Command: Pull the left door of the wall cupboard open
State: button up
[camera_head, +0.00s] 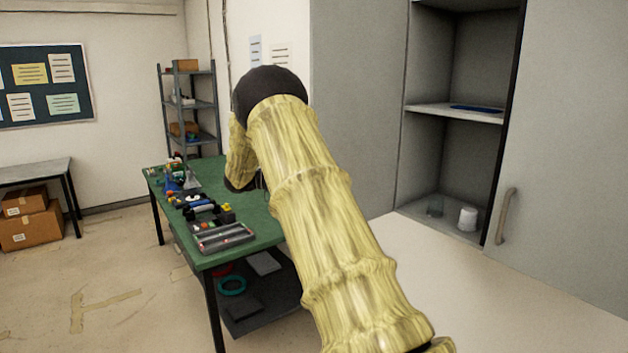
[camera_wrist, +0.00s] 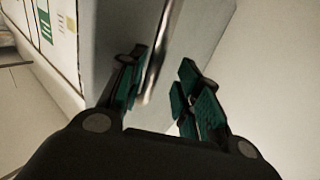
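The left door (camera_head: 355,110) of the wall cupboard stands swung open in the head view, leaving the left part of the cupboard uncovered. My arm crosses in front of the door's lower left, and my gripper is mostly hidden behind it there. In the wrist view my gripper (camera_wrist: 163,68) has its teal-padded fingers apart. A pale upright bar, which looks like the door's handle (camera_wrist: 157,50), runs between them, nearer the left finger. The grey door surface (camera_wrist: 205,40) lies behind it. I cannot tell whether a finger touches the bar.
The right door (camera_head: 570,130) is closed, with its own handle (camera_head: 505,215). Inside the cupboard are a shelf (camera_head: 425,108) with a blue item, and a white cup (camera_head: 467,218) below. A green workbench (camera_head: 265,222) with tools stands left of my arm. Floor is clear farther left.

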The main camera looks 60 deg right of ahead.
jog(key=v, duration=1.1)
jog(key=shift+w+a, duration=0.15)
jog(key=shift+w, duration=0.1)
